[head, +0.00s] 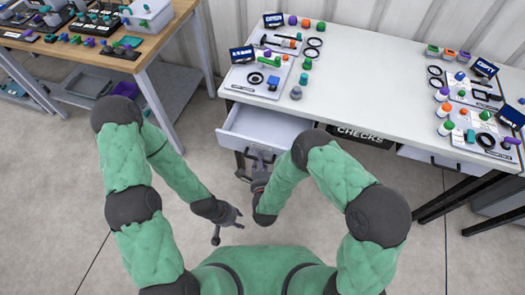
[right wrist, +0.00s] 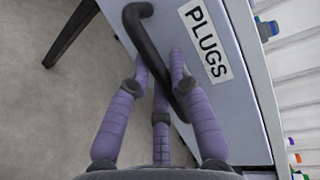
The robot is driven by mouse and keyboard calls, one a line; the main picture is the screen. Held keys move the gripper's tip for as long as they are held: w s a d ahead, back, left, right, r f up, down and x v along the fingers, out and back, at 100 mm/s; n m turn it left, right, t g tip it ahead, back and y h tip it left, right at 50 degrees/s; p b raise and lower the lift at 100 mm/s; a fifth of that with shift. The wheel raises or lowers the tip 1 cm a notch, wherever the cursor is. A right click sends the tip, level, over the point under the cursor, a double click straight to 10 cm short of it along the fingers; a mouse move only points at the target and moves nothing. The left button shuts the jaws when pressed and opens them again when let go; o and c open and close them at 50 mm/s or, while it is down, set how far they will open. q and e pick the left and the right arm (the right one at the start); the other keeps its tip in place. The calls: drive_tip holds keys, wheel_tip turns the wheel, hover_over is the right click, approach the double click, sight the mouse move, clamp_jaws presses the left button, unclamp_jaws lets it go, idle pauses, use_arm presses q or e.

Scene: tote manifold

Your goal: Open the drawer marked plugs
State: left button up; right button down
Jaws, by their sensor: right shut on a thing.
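The drawer marked plugs has a pale grey front (right wrist: 228,95) with a white PLUGS label (right wrist: 206,42) and a dark curved bar handle (right wrist: 152,45). In the head view the drawer (head: 262,128) is pulled out from under the left end of the white table, and its bare interior shows. My right gripper (right wrist: 163,75) is shut on the handle, its purple fingers on both sides of the bar. My left gripper (head: 228,224) is empty and open, low over the floor, apart from the drawer.
The white table (head: 365,75) carries boards with rings, bottles and small coloured parts. A dark drawer marked CHECKS (head: 362,136) and another pale drawer (head: 440,160) sit under it to the right. A wooden bench (head: 155,45) stands at left. The floor between is clear.

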drive_tip(key=shift+s+a, duration=0.2)
drive_tip(key=shift+s, duration=0.35)
drive_tip(key=shift+s+a, duration=0.15)
drive_tip(key=shift+s, duration=0.35)
drive_tip(key=c, duration=1.1)
unclamp_jaws()
